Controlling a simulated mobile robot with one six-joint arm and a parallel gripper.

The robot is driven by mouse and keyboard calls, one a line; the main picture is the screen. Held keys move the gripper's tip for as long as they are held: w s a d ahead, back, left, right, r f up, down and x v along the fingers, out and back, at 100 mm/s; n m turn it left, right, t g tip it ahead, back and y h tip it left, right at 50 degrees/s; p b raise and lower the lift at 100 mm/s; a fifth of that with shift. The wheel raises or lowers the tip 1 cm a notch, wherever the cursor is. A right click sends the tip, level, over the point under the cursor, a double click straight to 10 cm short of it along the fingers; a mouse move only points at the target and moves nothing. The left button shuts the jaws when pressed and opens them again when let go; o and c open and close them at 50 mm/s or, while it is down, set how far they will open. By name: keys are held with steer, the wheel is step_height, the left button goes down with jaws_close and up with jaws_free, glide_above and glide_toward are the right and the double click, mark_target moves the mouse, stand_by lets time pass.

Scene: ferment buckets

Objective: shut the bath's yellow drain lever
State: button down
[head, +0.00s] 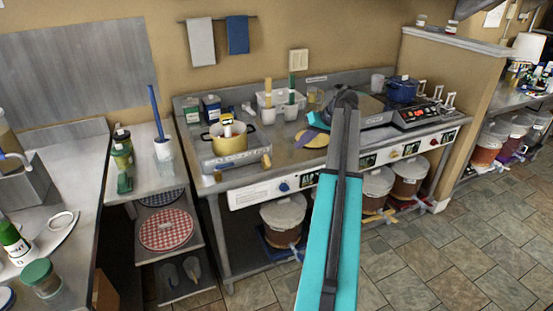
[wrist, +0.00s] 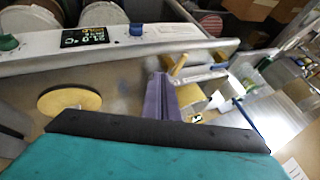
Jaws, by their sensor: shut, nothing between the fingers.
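The bath appears to be the low grey metal unit (head: 238,165) on the left of the steel bench, beside the yellow pot. A short yellow lever (head: 266,160) stands at its right end; I cannot tell whether its valve is open or shut. The wrist view appears to show the same lever (wrist: 180,64) beside the pale bath (wrist: 207,77), just beyond the fingers. My gripper (head: 346,94) reaches across the bench, its fingers shut and empty, clear of the lever and to its right in the head view. The fingers (wrist: 160,85) also show in the wrist view.
A yellow pot (head: 229,143), a white caddy (head: 280,103) and a round yellow disc (head: 311,137) crowd the bench. A front panel with a blue knob (head: 284,187) runs along its edge. Lidded buckets (head: 284,213) stand below. The tiled floor (head: 440,240) is open at right.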

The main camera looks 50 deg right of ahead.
mark_target(267, 161)
steer(key=shift+w+f, duration=0.1)
steer(key=w+a+f+p, duration=0.5)
steer(key=w+f, duration=0.2)
steer(key=shift+w+a+f, duration=0.15)
steer(key=shift+w+f, duration=0.2)
steer(key=shift+f, duration=0.05)
stand_by(0.5)
steer(key=shift+a, duration=0.1)
steer(key=shift+s+d, duration=0.15)
steer(key=shift+d, duration=0.05)
